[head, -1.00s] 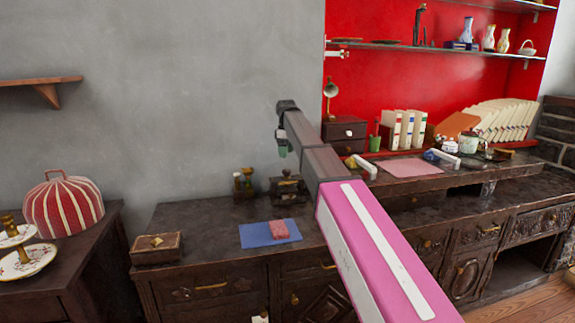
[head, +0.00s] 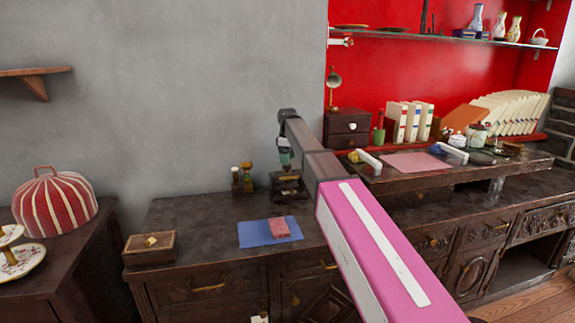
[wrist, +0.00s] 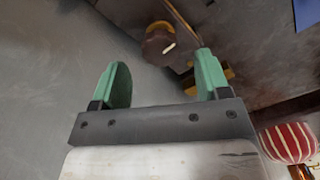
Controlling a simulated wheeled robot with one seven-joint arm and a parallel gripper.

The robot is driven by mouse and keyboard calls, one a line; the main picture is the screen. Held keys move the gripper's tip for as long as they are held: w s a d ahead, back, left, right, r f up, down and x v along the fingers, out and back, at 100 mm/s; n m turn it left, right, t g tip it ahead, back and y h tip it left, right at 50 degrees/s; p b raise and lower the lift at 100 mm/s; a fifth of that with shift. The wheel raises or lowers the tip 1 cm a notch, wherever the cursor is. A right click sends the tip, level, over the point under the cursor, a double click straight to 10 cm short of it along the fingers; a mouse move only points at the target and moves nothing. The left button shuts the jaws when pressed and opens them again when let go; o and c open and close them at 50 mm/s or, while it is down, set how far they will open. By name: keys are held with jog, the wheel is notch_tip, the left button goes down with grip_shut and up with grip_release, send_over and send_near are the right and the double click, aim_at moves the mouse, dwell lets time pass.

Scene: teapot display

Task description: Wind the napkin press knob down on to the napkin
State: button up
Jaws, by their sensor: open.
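The napkin press (head: 287,190), small and dark with brass-coloured parts, stands on the sideboard against the grey wall. My gripper (head: 285,158) hangs just above it, pointing down, with green fingers. In the wrist view my gripper (wrist: 160,80) is open and empty. A round brown knob (wrist: 157,46) with a white mark shows beyond and between the fingertips; it appears to be the press knob, and I see no contact. Any napkin inside the press cannot be made out.
A wooden box (head: 149,248) sits at the sideboard's left end. A red striped dome (head: 55,202) is on the left table. The sideboard's left middle is clear.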

aim_at(287, 168)
jog(key=shift+f, duration=1.6)
jog(key=c, duration=0.9)
